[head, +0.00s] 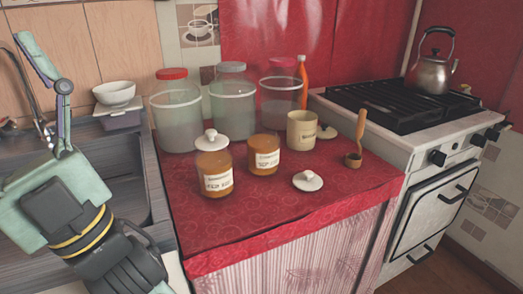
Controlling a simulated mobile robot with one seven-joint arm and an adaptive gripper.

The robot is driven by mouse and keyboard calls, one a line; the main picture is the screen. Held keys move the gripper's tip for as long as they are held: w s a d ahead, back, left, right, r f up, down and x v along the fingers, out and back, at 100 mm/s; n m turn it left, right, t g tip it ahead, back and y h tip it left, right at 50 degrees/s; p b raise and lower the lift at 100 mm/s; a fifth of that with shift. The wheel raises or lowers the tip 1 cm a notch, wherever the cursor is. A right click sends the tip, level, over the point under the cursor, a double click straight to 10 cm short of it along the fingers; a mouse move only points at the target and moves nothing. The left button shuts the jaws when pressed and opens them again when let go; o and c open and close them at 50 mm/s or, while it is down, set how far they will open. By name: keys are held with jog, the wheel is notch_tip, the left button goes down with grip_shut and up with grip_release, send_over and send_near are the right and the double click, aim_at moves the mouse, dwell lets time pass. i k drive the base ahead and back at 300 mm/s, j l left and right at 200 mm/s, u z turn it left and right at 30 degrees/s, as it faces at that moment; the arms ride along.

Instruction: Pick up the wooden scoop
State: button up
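The wooden scoop (360,128) stands at the right end of the red-covered counter in the head view. Its bowl rests on the cloth and its long handle points up, tilted slightly right. My gripper (28,44) is at the upper left, over the sink side and well apart from the scoop. Only a narrow, side-on part of its fingers shows, so I cannot tell whether it is open or shut. I see nothing held in it.
Two orange jars (214,181), a cream canister (301,131) and a loose white lid (308,181) stand left of the scoop. Large glass jars (177,115) and an orange bottle (302,80) are behind. The stove (397,140) adjoins the counter's right side. The front right cloth is clear.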

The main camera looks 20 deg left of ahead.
aim_at(358, 139)
jog(key=i+j+z, duration=0.15)
jog(key=j+z, duration=0.25)
jog(key=i+j+z, duration=0.1)
jog(key=j+z, duration=0.15)
jog(key=z, duration=0.2)
